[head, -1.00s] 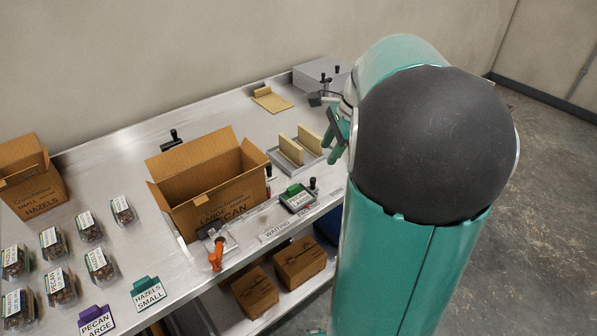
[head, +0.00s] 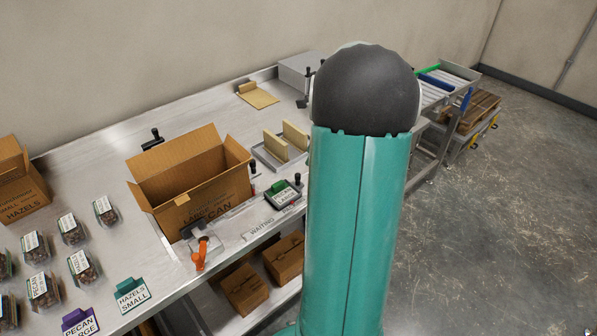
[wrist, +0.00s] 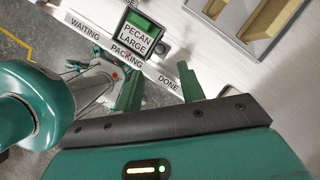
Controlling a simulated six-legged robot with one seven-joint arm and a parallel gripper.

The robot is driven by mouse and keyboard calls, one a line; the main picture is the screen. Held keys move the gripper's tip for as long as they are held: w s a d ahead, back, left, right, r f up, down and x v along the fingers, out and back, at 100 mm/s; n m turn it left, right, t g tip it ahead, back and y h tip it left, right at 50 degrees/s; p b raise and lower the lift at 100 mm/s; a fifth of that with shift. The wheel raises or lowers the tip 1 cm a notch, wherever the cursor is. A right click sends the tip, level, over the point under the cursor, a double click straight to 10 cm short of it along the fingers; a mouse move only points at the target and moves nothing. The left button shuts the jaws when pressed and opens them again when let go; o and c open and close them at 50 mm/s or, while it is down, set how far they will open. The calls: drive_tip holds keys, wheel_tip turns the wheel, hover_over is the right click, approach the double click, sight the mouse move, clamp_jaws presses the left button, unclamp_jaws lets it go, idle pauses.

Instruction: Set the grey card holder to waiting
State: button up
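The grey card holder (head: 297,184) stands near the front edge of the bench in the head view, holding a green-topped card (head: 284,196) that reads PECAN LARGE. In the wrist view the holder (wrist: 122,22) is beside the PACKING label (wrist: 127,57) on a strip. The WAITING label (wrist: 86,29) lies to its left and the DONE label (wrist: 168,82) to the right. My gripper (wrist: 160,90) is open and empty, its two green fingers apart, below the holder in the picture and not touching it. My arm hides the gripper in the head view.
An open cardboard carton (head: 195,185) stands left of the holder, with an orange-handled tool (head: 200,252) in front. A grey tray (head: 270,158) with two tan dividers sits behind the holder. Packed clamshells (head: 72,230) are at left. Closed boxes (head: 245,290) sit on the lower shelf.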

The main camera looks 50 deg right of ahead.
sight(298, 175)
drive_tip(key=x, duration=0.8)
drive_tip(key=shift+w+a+f, duration=0.15)
drive_tip(key=shift+w+f, duration=0.05)
drive_tip(key=shift+f, duration=0.15)
clamp_jaws()
drive_tip(key=shift+a, duration=0.1)
